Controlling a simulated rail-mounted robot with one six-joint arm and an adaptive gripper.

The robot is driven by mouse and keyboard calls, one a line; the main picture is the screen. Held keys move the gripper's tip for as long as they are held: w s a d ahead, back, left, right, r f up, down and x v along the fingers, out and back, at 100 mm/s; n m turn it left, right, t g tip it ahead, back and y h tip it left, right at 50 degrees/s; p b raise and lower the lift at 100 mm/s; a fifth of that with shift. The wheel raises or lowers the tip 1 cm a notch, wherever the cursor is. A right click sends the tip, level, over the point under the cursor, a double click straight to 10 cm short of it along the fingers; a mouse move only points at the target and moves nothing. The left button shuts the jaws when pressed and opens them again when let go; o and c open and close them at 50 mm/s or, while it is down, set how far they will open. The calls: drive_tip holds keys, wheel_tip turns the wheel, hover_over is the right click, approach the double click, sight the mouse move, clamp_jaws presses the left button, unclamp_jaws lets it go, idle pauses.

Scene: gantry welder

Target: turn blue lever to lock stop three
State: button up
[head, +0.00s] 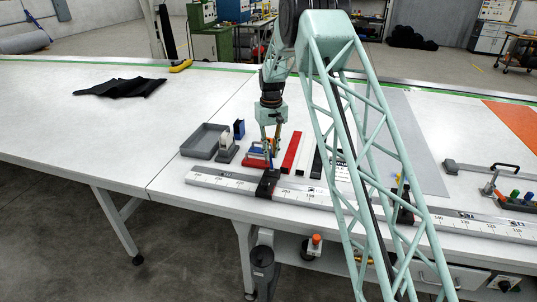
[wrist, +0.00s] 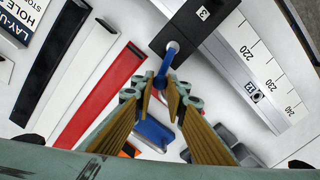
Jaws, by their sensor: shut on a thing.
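The black stop block marked 3 (wrist: 200,22) sits on the white scale rail (wrist: 255,60) in the wrist view. It also shows as a dark block (head: 268,184) on the rail in the head view. The blue lever (wrist: 166,66) reaches from a grey pivot on the side of this block toward my gripper. My gripper (wrist: 161,90) is shut on the lever's free end, with the fingers on both sides of it. In the head view my gripper (head: 270,150) points down just behind the block. The fingers partly hide the lever's tip.
A red bar (wrist: 103,97) and a black bar lie beside the lever. A blue piece (wrist: 152,133) lies below my fingers. A grey tray (head: 202,142) stands left of my gripper.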

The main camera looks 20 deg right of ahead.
sight(272, 155)
drive_tip(key=shift+d+m, duration=0.2)
drive_tip(key=shift+m, duration=0.3)
drive_tip(key=o, duration=0.9)
drive_tip(key=shift+r, duration=0.15)
drive_tip(key=shift+r, duration=5.85)
